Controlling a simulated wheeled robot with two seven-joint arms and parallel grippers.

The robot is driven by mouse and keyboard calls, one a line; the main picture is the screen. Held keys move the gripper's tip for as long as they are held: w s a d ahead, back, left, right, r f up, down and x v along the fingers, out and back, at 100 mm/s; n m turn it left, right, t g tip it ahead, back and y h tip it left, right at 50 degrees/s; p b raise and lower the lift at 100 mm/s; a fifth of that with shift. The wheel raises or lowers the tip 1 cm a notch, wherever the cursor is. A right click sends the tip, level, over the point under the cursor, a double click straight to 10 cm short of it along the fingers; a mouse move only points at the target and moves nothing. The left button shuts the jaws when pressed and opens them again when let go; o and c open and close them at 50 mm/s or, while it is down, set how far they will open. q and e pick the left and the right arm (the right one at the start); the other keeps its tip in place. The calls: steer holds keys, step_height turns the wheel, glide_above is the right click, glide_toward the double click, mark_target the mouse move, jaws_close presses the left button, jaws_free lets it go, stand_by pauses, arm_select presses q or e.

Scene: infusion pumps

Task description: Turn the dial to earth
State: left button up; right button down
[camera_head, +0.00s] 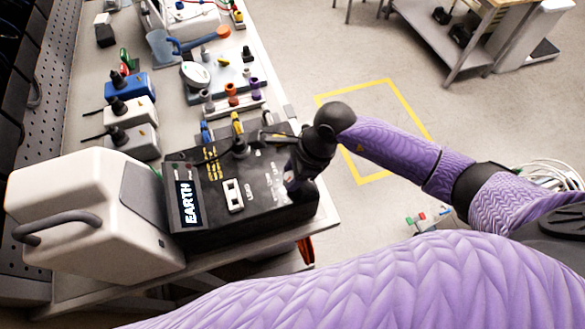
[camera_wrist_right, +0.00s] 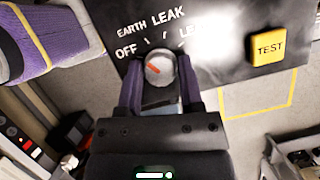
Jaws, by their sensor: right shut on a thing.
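The black tester box (camera_head: 255,203) sits on the bench corner, with an EARTH label (camera_head: 187,203) on its near left side. In the right wrist view, its dial (camera_wrist_right: 158,66) is a round grey knob with a red pointer mark. The mark slants toward the upper left, the side of the printed OFF. EARTH LEAK is printed above the dial. My right gripper (camera_wrist_right: 160,80) has its two purple fingers on either side of the dial and is shut on it. In the head view, my right gripper (camera_head: 292,178) is at the box's right part, hiding the dial. My left gripper is not in view.
A yellow TEST button (camera_wrist_right: 269,48) is on the panel right of the dial. A white pump unit (camera_head: 95,215) with a grey handle stands left of the box. Cables and plugs (camera_head: 232,90) crowd the bench behind. The floor to the right is mostly open.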

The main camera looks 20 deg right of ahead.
steer(key=shift+m+t+p, duration=0.35)
steer(key=shift+m+t, duration=0.05)
steer(key=shift+m, duration=0.5)
steer(key=shift+c, duration=1.2)
jaws_free()
steer(key=v, duration=1)
steer(key=shift+p, duration=0.35)
steer(key=shift+a, duration=0.15)
